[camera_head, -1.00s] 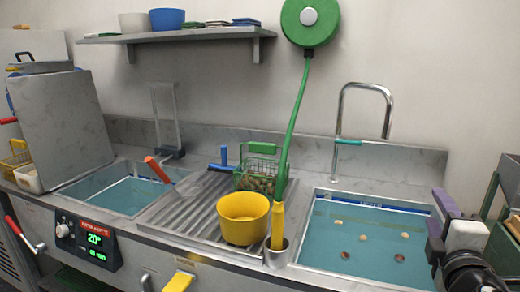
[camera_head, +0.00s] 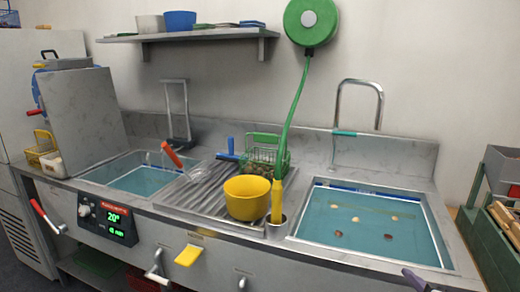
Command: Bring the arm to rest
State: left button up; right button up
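Only a small purple and dark part of my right gripper (camera_head: 418,281) shows at the bottom right edge, in front of the right basin. The rest of it is cut off, so its opening is hidden. My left gripper is out of view. The right basin (camera_head: 440,228) holds water with several chestnuts in it. A green wire basket (camera_head: 265,143) with brown contents stands on the ribbed drainboard (camera_head: 190,197), behind a yellow bowl (camera_head: 247,200). No gripper touches any of these.
A yellow-handled sprayer (camera_head: 277,203) stands in a metal cup beside the bowl, on a green hose. An orange-handled strainer (camera_head: 172,155) lies by the left basin (camera_head: 103,173). A tall faucet (camera_head: 380,105) rises behind the right basin. A green crate (camera_head: 490,250) stands at far right.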

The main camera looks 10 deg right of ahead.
jog(key=s+a+f+m+g+y, duration=0.2)
jog(key=s+a+f+m+y, duration=0.1)
jog(key=s+a+f, duration=0.6)
jog(key=s+a+f+m+g+y, duration=0.2)
jog(key=s+a+f+m, duration=0.4)
jog(key=s+a+f, duration=0.4)
notch_tip(320, 180, down, 6)
jog(key=shift+a+r+y, duration=0.2)
jog(key=shift+a+y, duration=0.7)
jog(key=shift+a, duration=0.2)
jog(key=shift+w, duration=0.1)
